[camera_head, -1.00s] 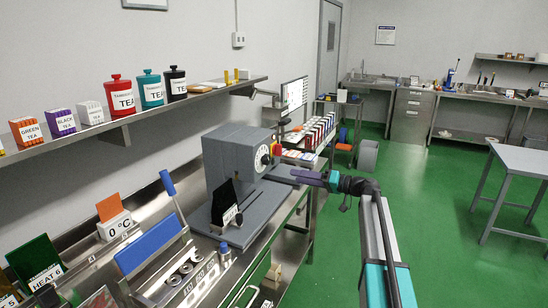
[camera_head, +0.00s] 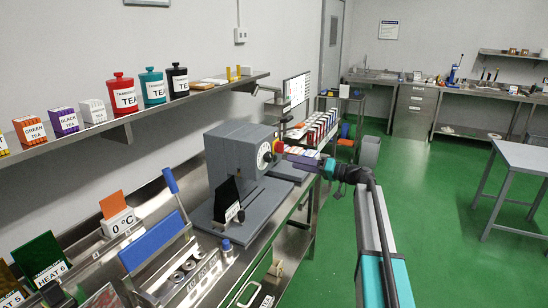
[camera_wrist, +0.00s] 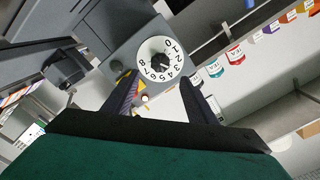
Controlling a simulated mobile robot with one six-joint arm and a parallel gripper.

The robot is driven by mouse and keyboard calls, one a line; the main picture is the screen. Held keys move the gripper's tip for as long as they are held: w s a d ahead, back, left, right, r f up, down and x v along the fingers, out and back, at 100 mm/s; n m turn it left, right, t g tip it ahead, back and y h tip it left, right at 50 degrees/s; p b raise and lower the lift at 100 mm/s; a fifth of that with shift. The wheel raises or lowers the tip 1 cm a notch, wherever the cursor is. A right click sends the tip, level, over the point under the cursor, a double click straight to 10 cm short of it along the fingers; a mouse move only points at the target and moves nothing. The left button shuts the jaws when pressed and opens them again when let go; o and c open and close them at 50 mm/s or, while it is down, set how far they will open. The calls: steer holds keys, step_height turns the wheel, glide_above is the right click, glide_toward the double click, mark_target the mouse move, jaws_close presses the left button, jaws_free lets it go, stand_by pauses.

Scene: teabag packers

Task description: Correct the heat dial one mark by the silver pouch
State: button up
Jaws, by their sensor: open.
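The heat dial (camera_head: 264,155) is a white numbered disc with a black centre knob on the front of a grey machine (camera_head: 235,150). In the wrist view the dial (camera_wrist: 160,59) is large, just beyond the fingertips; I cannot tell which mark the knob points at. My gripper (camera_head: 285,154) is close in front of the dial. In the wrist view my gripper (camera_wrist: 158,82) is open and empty, its two dark fingers apart below the dial. I cannot make out a silver pouch. A dark green card marked HEAT 6 (camera_head: 42,258) stands at lower left.
A red and yellow button (camera_head: 278,146) sits beside the dial, close to my gripper. A black card (camera_head: 225,194) stands in front of the machine. The wall shelf (camera_head: 130,123) holds tea boxes and canisters.

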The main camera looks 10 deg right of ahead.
mark_target(271, 158)
steer(key=p+x, duration=0.3)
steer(key=x, duration=0.7)
steer(key=shift+w+a+p, duration=0.15)
steer(key=shift+a+p, duration=0.1)
steer(key=shift+p, duration=0.1)
steer(key=c, duration=1.1)
